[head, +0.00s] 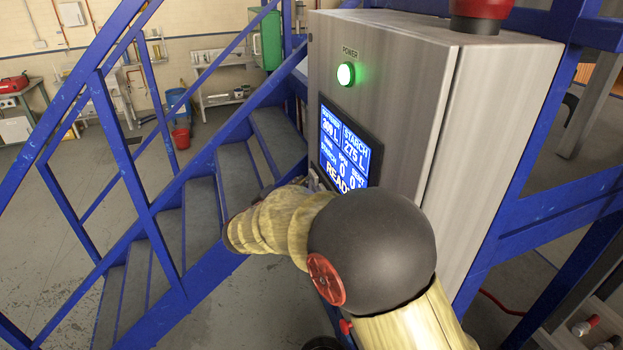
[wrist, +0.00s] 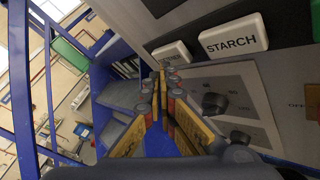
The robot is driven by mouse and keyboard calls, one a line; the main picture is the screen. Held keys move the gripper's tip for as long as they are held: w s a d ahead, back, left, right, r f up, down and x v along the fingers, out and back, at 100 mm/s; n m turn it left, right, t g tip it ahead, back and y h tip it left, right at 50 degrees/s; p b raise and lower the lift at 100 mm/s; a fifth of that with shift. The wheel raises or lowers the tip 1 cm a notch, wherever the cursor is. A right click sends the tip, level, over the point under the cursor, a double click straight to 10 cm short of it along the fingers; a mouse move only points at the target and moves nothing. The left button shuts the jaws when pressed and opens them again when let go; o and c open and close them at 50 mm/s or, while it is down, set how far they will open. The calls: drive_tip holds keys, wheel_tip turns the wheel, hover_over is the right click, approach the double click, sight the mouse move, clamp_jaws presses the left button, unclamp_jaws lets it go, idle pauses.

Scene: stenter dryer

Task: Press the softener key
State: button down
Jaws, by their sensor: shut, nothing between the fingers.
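In the wrist view the pale softener key (wrist: 171,52) sits on the panel left of the white STARCH key (wrist: 234,36). In the head view my arm hides the keys and most of my gripper.
Dark knobs (wrist: 214,103) stand on the panel below the keys. A lit green POWER lamp (head: 346,74) is on the cabinet (head: 390,60), with a red part on top. Blue railings (head: 125,150) and grey steps (head: 240,180) lie left of it.

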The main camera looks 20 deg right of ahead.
drive_tip(key=shift+d+b, duration=0.4)
drive_tip(key=shift+d, duration=0.2)
idle(0.6)
drive_tip(key=shift+a, duration=0.95)
drive_tip(key=a, duration=0.5)
drive_tip(key=shift+b, duration=0.35)
idle(0.7)
